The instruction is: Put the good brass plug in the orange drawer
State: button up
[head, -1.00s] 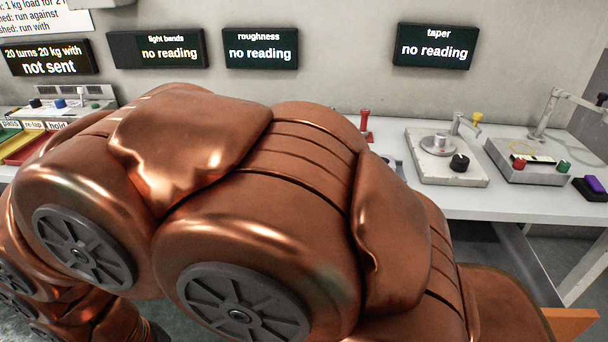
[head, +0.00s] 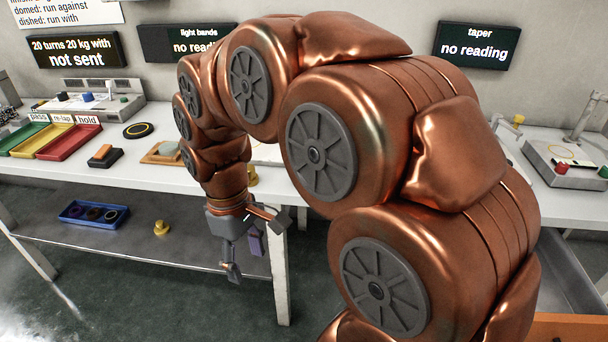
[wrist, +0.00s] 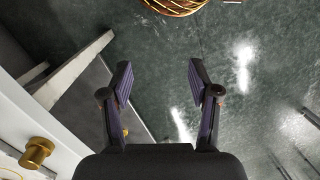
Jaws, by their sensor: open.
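One brass plug (head: 161,228) stands on the lower shelf under the bench. A second brass plug (head: 252,176) is on the bench top near its front edge, partly hidden behind my arm. The wrist view shows a brass plug (wrist: 37,152) on the white bench at the lower left. I cannot tell which plug is the good one. My gripper (head: 257,245) is open and empty, pointing down in front of the bench edge; its spread fingers also show in the wrist view (wrist: 159,75). The orange drawer (head: 572,328) is pulled out at the lower right, partly hidden by my arm.
Green, yellow and red trays (head: 68,141) stand on the bench at left. A blue tray (head: 93,213) with dark rings is on the lower shelf (head: 200,257). A bench leg (head: 278,290) stands near my gripper. The taper display (head: 477,45) shows no reading.

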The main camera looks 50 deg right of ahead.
jog(key=w+d+r+n, duration=0.1)
jog(key=w+d, duration=0.3)
jog(key=d, duration=0.5)
jog(key=w+d+r+n+t+p, duration=0.1)
jog(key=w+d+r+n, duration=0.1)
jog(key=d, duration=0.7)
jog(key=w+d+r+n, duration=0.1)
jog(key=w+d+r, duration=0.2)
jog(key=d, duration=0.6)
jog(key=shift+w+r+t, duration=0.15)
jog(key=shift+w+t, duration=0.05)
jog(key=shift+w, duration=0.45)
jog(key=shift+w+r+t, duration=0.15)
jog(key=shift+w+t, duration=0.05)
jog(key=shift+w, duration=0.45)
jog(key=shift+d+f, duration=0.15)
jog(key=shift+d, duration=0.05)
jog(key=shift+f+n, duration=0.3)
jog(key=shift+w+f, duration=0.2)
jog(key=shift+f, duration=3.25)
jog(key=shift+c, duration=0.4)
grip_shut()
